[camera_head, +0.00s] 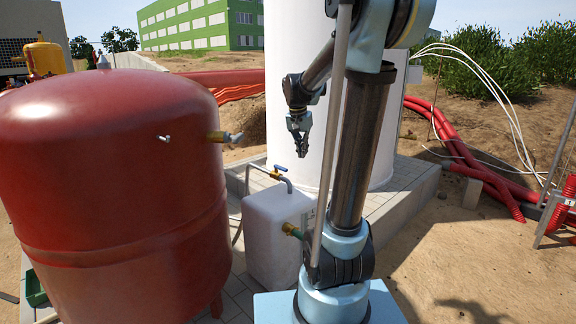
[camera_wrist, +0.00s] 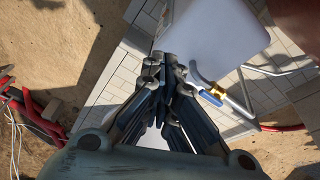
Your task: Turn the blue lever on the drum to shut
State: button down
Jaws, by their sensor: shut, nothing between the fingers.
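A brass tap (camera_head: 275,175) with a small blue lever (camera_head: 281,168) and a silver spout stands over the white container (camera_head: 268,222). In the wrist view the blue lever (camera_wrist: 210,98) lies just right of my fingers, beside the curved silver spout (camera_wrist: 196,72) and the brass body (camera_wrist: 236,104). My gripper (camera_head: 301,152) hangs above the tap in the head view, pointing down, apart from the lever. Its fingers (camera_wrist: 169,64) are together and empty. The far side of the tap is hidden.
A white column (camera_head: 292,100) rises close behind my gripper. A green-handled valve (camera_head: 293,231) juts from the white container. Red hoses (camera_head: 455,140) lie at right on sand.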

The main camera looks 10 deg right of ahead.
jog(key=w+a+f+m+h, duration=0.1)
jog(key=w+f+m, duration=0.15)
jog(key=w, duration=1.05)
jog(key=w+a+f+m, duration=0.1)
jog(key=w+f+m, duration=0.15)
jog(key=w, duration=0.95)
jog(key=w+d+x, duration=0.1)
jog(key=x, duration=1)
jog(key=shift+s+a+r, duration=0.1)
jog(key=shift+s+a, duration=0.6)
jog(key=shift+a, duration=0.25)
jog(key=shift+s+a+r, duration=0.15)
jog(key=shift+s+a, duration=0.55)
jog(key=shift+a, duration=0.25)
jog(key=shift+d, duration=0.1)
